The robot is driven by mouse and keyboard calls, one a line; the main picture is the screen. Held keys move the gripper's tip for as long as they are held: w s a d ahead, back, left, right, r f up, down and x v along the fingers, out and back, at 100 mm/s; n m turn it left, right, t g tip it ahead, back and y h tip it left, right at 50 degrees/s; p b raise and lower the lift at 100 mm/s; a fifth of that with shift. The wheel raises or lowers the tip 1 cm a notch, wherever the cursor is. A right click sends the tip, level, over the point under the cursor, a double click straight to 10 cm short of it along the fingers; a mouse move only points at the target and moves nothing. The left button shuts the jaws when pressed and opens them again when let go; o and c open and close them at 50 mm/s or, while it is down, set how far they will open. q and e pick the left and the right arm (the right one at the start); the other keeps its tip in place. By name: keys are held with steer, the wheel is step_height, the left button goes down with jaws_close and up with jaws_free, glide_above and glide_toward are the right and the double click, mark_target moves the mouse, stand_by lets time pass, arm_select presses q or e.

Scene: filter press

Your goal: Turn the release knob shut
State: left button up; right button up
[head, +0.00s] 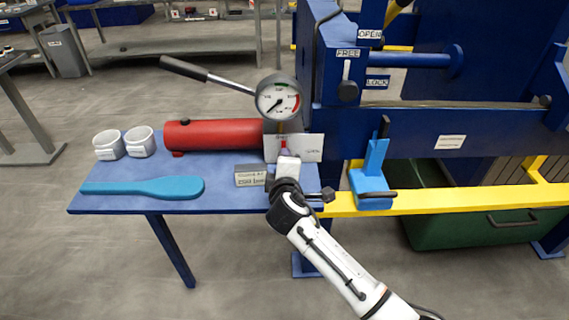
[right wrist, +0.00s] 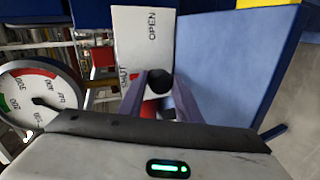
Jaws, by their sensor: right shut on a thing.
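The release knob shows in the head view as a small red part (head: 284,147) in front of a white label plate (head: 309,148), below the pressure gauge. My right gripper (head: 286,160) reaches up to it from below and is shut on it. In the right wrist view, the two fingers (right wrist: 163,100) stand on either side of the knob, with a bit of red (right wrist: 150,109) and a dark round end (right wrist: 160,79) between them. The knob is mostly hidden. My left gripper is not in view.
A red pump cylinder (head: 220,134) with a long black-gripped lever (head: 184,68) and a gauge (head: 278,99) stands on the blue table. Two white cups (head: 140,142), a blue paddle (head: 150,188) and a small sign block (head: 250,177) are near. The blue press frame (head: 410,120) stands right.

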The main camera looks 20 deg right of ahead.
steer(key=shift+d+r, duration=0.1)
steer(key=shift+r, duration=0.1)
steer(key=o, duration=0.9)
steer(key=shift+o, duration=0.4)
steer(key=shift+f, duration=0.1)
steer(key=v, duration=1)
steer(key=shift+s, duration=0.1)
